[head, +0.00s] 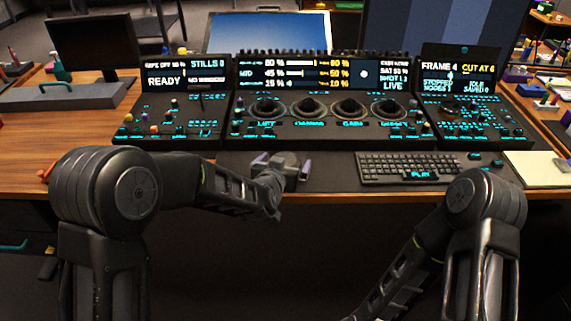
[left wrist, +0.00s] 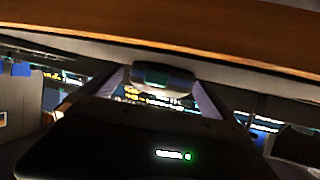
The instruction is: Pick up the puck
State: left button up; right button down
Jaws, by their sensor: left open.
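The puck, a small dark grey rounded piece with a paler face, shows in the left wrist view (left wrist: 162,75) in the gap between my left fingers. In the head view my left gripper (head: 282,167) is over the front edge of the console desk, left of the keyboard. It is open, with one finger on each side; the fingers also show in the left wrist view (left wrist: 157,92). A grey shape between them in the head view seems to be the puck, mostly hidden by the gripper. I cannot tell whether the fingers touch it. My right gripper is out of view.
The control panel (head: 330,128) with several trackballs stands behind the gripper. A keyboard (head: 410,168) lies to the right, with a pale notepad (head: 535,168) beyond it. A grey case (head: 65,97) and a monitor (head: 95,45) stand at the left. The wooden desktop (head: 45,145) at left is mostly clear.

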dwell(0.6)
pick_arm(q)
jog(key=c, duration=1.4)
notch_tip(320, 180, up, 10)
jog(key=shift+r+p, duration=0.1)
jog(key=shift+p, duration=0.9)
jog(key=shift+f+b, duration=3.85)
jog(key=shift+f, duration=0.95)
jog(key=shift+f, duration=0.25)
